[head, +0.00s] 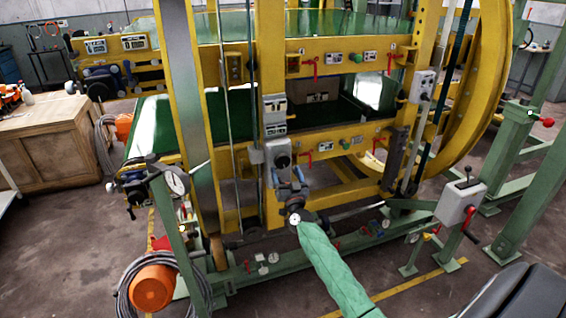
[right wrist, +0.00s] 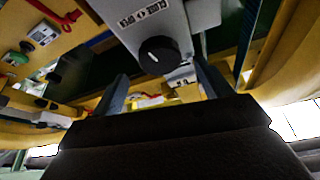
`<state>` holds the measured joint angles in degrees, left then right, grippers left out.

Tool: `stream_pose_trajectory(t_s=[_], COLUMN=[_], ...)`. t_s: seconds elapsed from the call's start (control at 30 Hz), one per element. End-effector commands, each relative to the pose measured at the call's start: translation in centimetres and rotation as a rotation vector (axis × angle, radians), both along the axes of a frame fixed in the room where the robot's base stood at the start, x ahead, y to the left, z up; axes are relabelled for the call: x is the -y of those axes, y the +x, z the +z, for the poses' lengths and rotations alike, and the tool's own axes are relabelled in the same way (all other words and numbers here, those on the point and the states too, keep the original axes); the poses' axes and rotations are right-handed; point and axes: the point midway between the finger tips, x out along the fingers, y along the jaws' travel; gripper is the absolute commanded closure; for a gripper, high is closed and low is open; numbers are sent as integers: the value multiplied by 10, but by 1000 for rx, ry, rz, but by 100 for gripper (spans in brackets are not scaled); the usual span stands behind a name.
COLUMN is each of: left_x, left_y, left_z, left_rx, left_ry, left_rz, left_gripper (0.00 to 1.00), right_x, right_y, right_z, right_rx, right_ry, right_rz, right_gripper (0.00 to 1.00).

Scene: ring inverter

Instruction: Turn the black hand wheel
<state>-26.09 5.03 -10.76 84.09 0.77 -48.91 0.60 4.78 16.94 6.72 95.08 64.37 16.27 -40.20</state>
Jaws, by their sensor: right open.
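The black hand wheel (head: 283,161) is a small round knob on the front of a grey box (head: 271,150) on the yellow frame. In the right wrist view, the black wheel (right wrist: 158,55) shows close up under a label that appears to read close and open. My right gripper (head: 289,179) is just below and in front of the wheel, with its fingers pointing up toward it. In the right wrist view, its two fingers (right wrist: 163,90) stand apart, with the wheel above the gap and nothing between them. My left gripper is not in view.
Yellow beams (head: 340,138) with red levers (head: 308,158) and small labelled switches lie to the right. A grey control box (head: 461,203) with a red handle stands farther right.

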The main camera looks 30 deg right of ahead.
Motion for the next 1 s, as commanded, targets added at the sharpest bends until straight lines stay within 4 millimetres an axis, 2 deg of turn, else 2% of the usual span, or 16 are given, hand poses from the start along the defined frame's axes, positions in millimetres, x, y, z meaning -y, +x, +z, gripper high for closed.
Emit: stream_pose_trajectory(t_s=[0.1,0.33,0.77,1.0], left_x=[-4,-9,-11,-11], left_y=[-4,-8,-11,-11], left_z=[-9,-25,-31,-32], left_rx=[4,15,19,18], left_ry=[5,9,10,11], left_rz=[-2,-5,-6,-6], left_gripper=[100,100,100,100], right_x=[5,12,14,14], right_y=[17,39,46,46], right_z=[10,18,19,19], right_rx=[1,-1,-1,-1], right_ry=[-2,-1,1,1], right_rz=[1,2,1,1], right_gripper=[22,22,22,67])
